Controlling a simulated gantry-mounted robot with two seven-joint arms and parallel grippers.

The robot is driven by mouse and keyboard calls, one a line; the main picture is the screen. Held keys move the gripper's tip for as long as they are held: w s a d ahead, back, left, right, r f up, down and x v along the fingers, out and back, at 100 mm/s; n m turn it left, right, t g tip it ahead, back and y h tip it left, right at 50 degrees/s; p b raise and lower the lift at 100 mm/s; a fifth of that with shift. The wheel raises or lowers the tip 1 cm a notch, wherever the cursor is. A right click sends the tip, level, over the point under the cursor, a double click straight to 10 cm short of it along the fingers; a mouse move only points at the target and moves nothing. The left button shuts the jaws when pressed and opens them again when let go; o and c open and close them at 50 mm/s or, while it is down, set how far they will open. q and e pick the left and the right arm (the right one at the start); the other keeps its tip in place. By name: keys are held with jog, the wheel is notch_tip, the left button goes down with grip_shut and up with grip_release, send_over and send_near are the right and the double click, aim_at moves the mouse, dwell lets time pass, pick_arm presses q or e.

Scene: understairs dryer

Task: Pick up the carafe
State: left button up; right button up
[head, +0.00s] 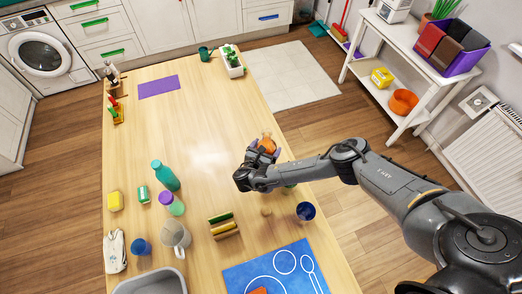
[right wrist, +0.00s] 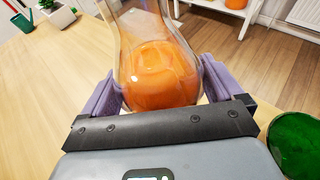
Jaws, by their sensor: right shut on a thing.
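The carafe (right wrist: 155,72) is clear glass with a narrow neck and orange contents in its rounded lower part. In the right wrist view it stands between the two purple fingers of my right gripper (right wrist: 158,88), which is shut on it from both sides. In the head view the carafe (head: 267,143) shows beyond my right gripper (head: 263,152), which hides part of it. I cannot tell whether its base touches the table. My left gripper is not in view.
On the wooden table (head: 200,120), a green round thing (right wrist: 297,145) is close to my right gripper. A dark blue cup (head: 306,211) stands near the right edge. Bottles, including a teal one (head: 165,176), stand to the left. The table's middle is clear.

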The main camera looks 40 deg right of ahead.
jog(key=s+d+r, duration=0.4)
jog(key=d+r, duration=0.1)
jog(key=d, duration=0.2)
dwell(0.7)
jog(key=shift+s+d+r, duration=0.15)
dwell(0.5)
